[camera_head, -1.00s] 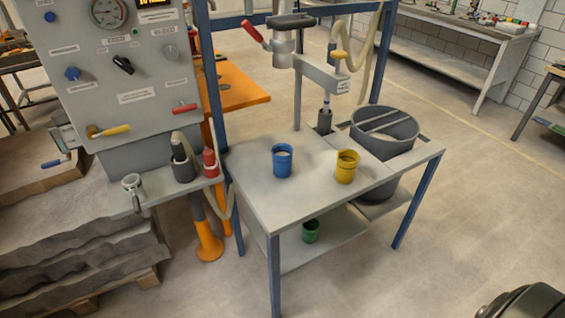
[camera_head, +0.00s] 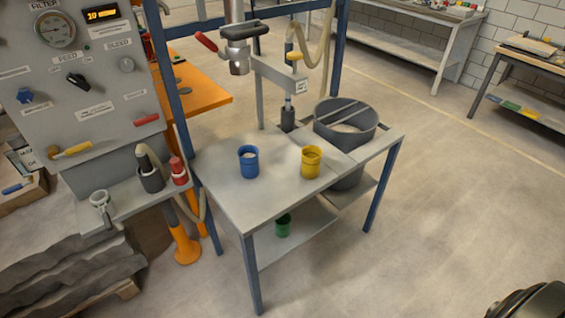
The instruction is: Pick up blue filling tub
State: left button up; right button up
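The blue filling tub (camera_head: 248,162) stands upright on the grey table (camera_head: 262,203), left of the yellow tub (camera_head: 312,162), with a clear gap between them. A green tub (camera_head: 283,225) stands on the lower shelf under the table.
A grey bucket (camera_head: 362,130) sits at the table's right end. A stand with a clamp and nozzle (camera_head: 287,108) rises behind the tubs. A control panel (camera_head: 75,85) and small shelf (camera_head: 120,205) are at left.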

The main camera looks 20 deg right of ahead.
aim_at(249, 163)
jog(key=i+z, duration=0.15)
jog(key=z, duration=0.3)
jog(key=i+j+z, duration=0.1)
jog(key=z, duration=0.35)
jog(key=i+j+z, duration=0.1)
jog(key=j+z, duration=0.15)
jog(key=z, duration=0.2)
jog(key=j+z, duration=0.15)
jog(key=z, duration=0.3)
jog(key=i+j, duration=0.05)
